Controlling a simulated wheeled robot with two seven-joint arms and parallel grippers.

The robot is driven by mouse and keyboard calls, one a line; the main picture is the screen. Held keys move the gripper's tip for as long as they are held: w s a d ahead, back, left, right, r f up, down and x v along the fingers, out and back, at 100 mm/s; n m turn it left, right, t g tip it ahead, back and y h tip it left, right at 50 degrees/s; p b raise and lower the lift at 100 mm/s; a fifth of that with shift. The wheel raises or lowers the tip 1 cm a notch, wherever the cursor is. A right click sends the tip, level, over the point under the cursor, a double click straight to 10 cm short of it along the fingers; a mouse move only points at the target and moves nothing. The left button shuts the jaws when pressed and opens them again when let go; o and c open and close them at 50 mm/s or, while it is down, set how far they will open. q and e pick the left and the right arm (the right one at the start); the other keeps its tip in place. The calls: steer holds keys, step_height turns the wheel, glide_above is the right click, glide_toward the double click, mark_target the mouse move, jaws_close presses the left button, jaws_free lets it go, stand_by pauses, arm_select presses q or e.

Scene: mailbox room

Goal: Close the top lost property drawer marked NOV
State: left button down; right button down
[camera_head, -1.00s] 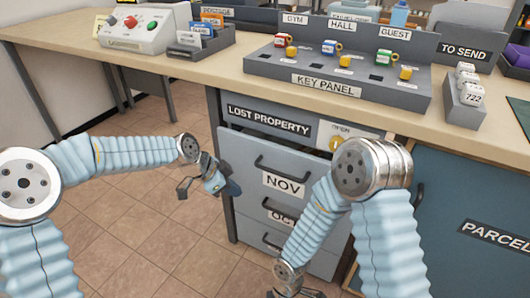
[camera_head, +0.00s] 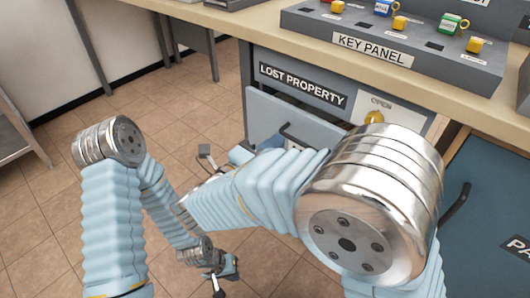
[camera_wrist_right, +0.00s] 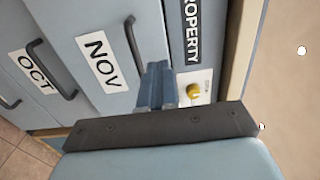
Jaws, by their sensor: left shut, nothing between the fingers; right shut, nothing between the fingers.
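The top drawer marked NOV (camera_wrist_right: 80,20) is a blue-grey front under the lost property label (camera_head: 302,85). In the head view its front (camera_head: 268,115) appears to stand a little forward of that panel, and my right forearm hides most of it. The NOV handle (camera_wrist_right: 133,45) is dark. My right gripper (camera_head: 240,155) is shut and empty, in front of the drawer; its fingers (camera_wrist_right: 155,88) point towards the drawer's right part in the wrist view. I cannot tell if they touch. My left gripper (camera_head: 225,275) is shut and empty, low over the floor.
The OCT drawer (camera_wrist_right: 38,70) lies below NOV. A yellow knob (camera_head: 375,118) sits right of the lost property label. The counter carries the key panel (camera_head: 370,48). The blue parcel cupboard (camera_head: 490,190) stands at the right. Floor at the left is open.

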mark_target(305, 119)
steer(key=x, duration=0.8)
steer(key=shift+w+d+b, duration=0.15)
steer(key=shift+w+b, duration=0.05)
steer(key=shift+b, duration=0.15)
steer(key=shift+w+d+r+p, duration=0.1)
steer(key=shift+w+d+p, duration=0.1)
steer(key=shift+p, duration=0.1)
steer(key=p+x, duration=0.2)
steer(key=x, duration=0.1)
steer(key=shift+w+d+r+p, duration=0.1)
steer(key=shift+w+d+p, duration=0.1)
steer(key=shift+w+p, duration=0.2)
steer(key=shift+d, duration=0.15)
